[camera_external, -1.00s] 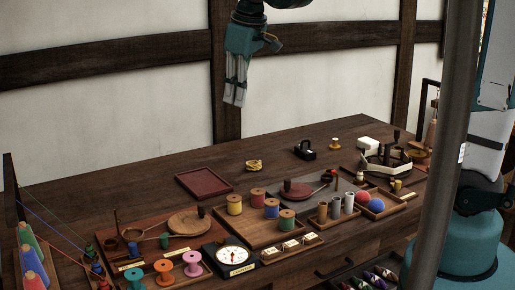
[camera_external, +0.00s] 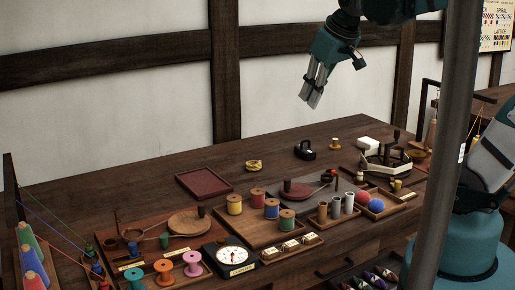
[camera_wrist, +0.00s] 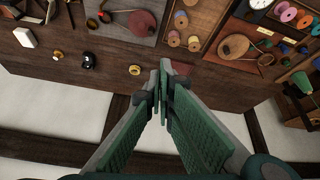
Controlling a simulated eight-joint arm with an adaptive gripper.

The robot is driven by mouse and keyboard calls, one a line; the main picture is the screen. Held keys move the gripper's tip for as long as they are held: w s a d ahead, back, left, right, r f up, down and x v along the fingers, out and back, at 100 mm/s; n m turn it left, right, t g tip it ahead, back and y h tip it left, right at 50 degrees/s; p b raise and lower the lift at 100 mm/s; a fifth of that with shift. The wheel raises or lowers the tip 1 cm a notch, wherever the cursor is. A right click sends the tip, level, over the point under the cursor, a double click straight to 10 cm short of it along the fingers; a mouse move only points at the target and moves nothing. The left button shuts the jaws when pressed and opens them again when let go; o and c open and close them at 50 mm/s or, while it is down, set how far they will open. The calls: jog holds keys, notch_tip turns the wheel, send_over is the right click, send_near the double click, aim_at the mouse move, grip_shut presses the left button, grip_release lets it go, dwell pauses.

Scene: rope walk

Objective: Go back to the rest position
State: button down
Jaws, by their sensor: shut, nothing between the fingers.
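My gripper (camera_external: 312,97) hangs in the air above the back of the workbench (camera_external: 130,187), in front of the white wall. Its fingers are shut and empty, and point down and slightly left. In the wrist view its fingertips (camera_wrist: 162,75) meet near the middle of the picture. The bench lies well below the fingers, and nothing touches them.
The bench holds a dark red tray (camera_external: 204,183), a coil of yellow cord (camera_external: 254,165), a black weight (camera_external: 305,151), thread spools (camera_external: 234,204) and a dial scale (camera_external: 232,258). A grey post (camera_external: 452,150) stands at the right, before my base. The air around the gripper is clear.

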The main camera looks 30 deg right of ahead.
jog(key=s+d+f+m+t, duration=0.1)
jog(key=s+d+f+m, duration=0.1)
jog(key=s+d, duration=0.5)
jog(key=shift+f+m+t+h, duration=0.3)
jog(key=shift+f+t, duration=0.1)
jog(key=shift+f, duration=0.4)
jog(key=shift+s+d+f, duration=0.1)
notch_tip(320, 180, down, 16)
jog(key=b, duration=1.5)
jog(key=shift+r+b, duration=0.25)
jog(key=shift+b, duration=0.1)
